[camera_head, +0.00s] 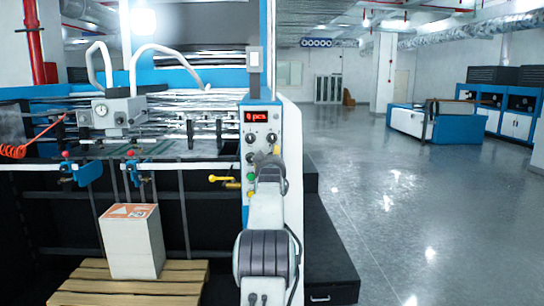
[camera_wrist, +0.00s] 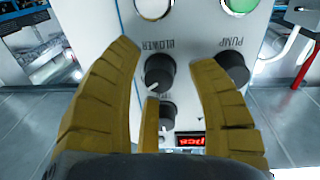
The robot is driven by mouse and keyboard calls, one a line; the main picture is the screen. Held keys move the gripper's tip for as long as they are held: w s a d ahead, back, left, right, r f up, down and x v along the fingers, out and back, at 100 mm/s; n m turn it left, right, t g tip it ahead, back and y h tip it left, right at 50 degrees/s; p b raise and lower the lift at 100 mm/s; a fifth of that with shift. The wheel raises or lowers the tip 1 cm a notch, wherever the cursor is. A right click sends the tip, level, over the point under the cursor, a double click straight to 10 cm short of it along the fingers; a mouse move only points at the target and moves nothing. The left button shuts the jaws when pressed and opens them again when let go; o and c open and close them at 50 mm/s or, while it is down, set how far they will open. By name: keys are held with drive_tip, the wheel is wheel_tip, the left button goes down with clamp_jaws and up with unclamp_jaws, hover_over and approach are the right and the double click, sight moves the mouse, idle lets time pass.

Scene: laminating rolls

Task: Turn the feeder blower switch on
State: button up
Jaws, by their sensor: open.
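The control panel (camera_head: 260,100) carries dark round knobs below a red display. The wrist view shows it upside down. There, a dark knob (camera_wrist: 159,72) sits beside the word BLOWER, with a light pointer mark on its lower-left edge. My gripper (camera_wrist: 165,58) is open, its tan fingers on either side of this knob with gaps visible. I cannot tell its depth from the panel. A tan strip in the middle partly overlaps the knob (camera_wrist: 167,112) nearer the display. In the head view my gripper (camera_head: 269,165) covers part of the lower panel.
Another knob (camera_wrist: 233,70) sits beside the word PUMP, close to the right finger. A white lamp (camera_wrist: 152,8) and a green lamp (camera_wrist: 240,5) lie beyond the labels. A yellow lever (camera_head: 220,179) sticks out left of the panel. A paper stack (camera_head: 130,245) stands on a pallet (camera_head: 185,280).

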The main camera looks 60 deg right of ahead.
drive_tip(key=shift+w+d, duration=0.1)
drive_tip(key=shift+d, duration=0.15)
drive_tip(key=shift+o, duration=0.2)
clamp_jaws()
idle(0.4)
